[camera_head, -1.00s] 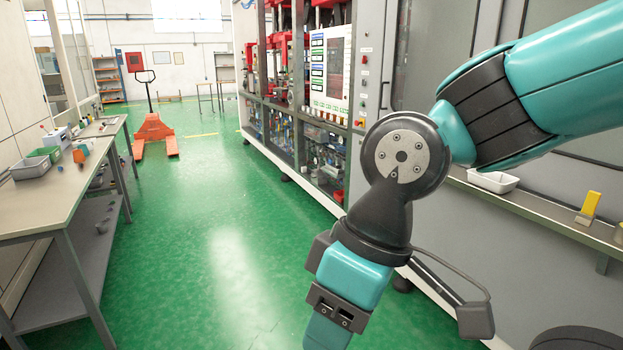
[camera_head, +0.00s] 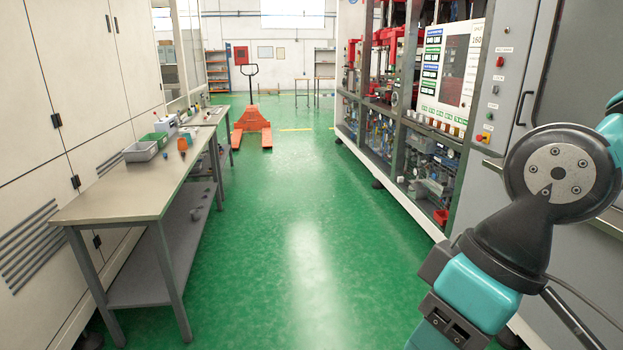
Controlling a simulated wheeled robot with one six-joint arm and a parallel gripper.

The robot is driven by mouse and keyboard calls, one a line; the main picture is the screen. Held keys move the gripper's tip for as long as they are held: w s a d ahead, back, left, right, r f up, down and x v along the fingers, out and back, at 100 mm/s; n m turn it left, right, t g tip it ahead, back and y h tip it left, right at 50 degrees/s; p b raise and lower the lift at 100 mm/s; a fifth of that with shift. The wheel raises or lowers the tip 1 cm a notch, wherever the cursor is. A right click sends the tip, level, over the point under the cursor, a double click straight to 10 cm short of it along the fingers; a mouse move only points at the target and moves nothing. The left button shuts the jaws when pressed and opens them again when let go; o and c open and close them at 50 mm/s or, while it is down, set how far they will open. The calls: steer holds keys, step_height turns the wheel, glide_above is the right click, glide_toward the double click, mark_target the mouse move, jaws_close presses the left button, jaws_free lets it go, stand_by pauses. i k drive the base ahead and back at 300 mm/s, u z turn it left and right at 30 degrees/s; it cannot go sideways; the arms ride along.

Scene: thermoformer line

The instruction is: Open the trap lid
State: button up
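I cannot make out a trap lid in this view. The thermoformer machine (camera_head: 483,128) stands along the right side, with a light control panel, red parts inside and a grey door with a dark handle. My teal and black arm crosses the lower right of the picture in front of the machine. Its visible end runs off the bottom edge, so my gripper's fingers do not show.
A workbench (camera_head: 118,197) with a lower shelf stands at the left, holding a grey bin (camera_head: 140,151) and small items. White cabinets (camera_head: 50,110) stand behind it. An orange pallet jack (camera_head: 252,118) stands farther back. The green floor (camera_head: 290,230) between is clear.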

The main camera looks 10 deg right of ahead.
mark_target(418, 188)
steer(key=z, duration=0.15)
steer(key=i, duration=5.35)
